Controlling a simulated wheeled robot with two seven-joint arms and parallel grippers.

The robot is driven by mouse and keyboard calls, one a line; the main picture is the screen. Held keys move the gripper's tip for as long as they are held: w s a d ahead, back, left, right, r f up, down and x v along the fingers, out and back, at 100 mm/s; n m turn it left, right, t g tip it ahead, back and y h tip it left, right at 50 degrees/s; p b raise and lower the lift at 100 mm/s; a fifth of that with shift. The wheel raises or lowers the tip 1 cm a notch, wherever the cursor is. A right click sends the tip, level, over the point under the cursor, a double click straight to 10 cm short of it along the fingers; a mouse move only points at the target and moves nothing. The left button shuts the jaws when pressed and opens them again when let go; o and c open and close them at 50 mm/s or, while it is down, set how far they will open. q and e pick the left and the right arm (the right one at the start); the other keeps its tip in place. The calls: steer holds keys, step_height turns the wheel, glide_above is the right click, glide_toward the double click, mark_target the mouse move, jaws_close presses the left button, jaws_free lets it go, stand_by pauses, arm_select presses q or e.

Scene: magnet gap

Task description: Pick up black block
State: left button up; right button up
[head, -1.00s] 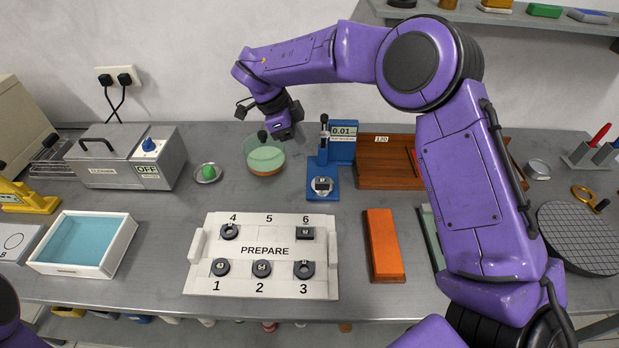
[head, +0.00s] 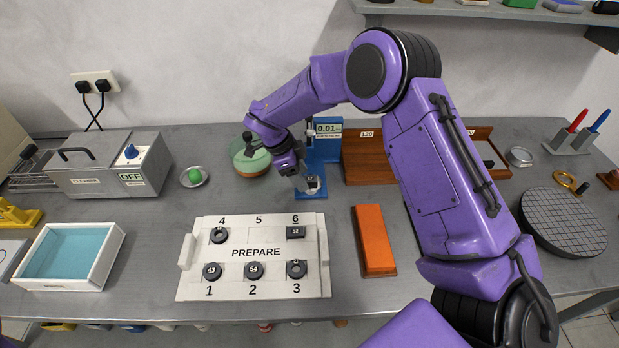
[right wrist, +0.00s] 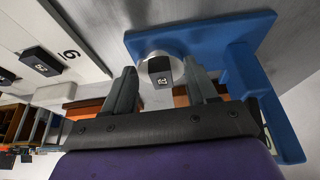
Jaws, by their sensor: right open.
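A small black block with a white label (right wrist: 160,71) sits on the round metal anvil of the blue gauge (right wrist: 190,45). In the head view the blue gauge (head: 322,160) stands behind the white board, and my gripper partly covers the block. My right gripper (head: 303,181) is open, tilted down at the gauge. In the right wrist view its two fingers (right wrist: 160,82) point towards the block, one on each side, with gaps showing. Another black block (head: 295,232) sits at place 6 of the white PREPARE board (head: 258,292). My left gripper is out of view.
Black rings sit at places 1, 2, 3 and 4 of the board; place 5 is empty. An orange bar (head: 374,240) lies right of the board.

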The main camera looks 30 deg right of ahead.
jaws_close()
steer(key=shift+r, duration=0.1)
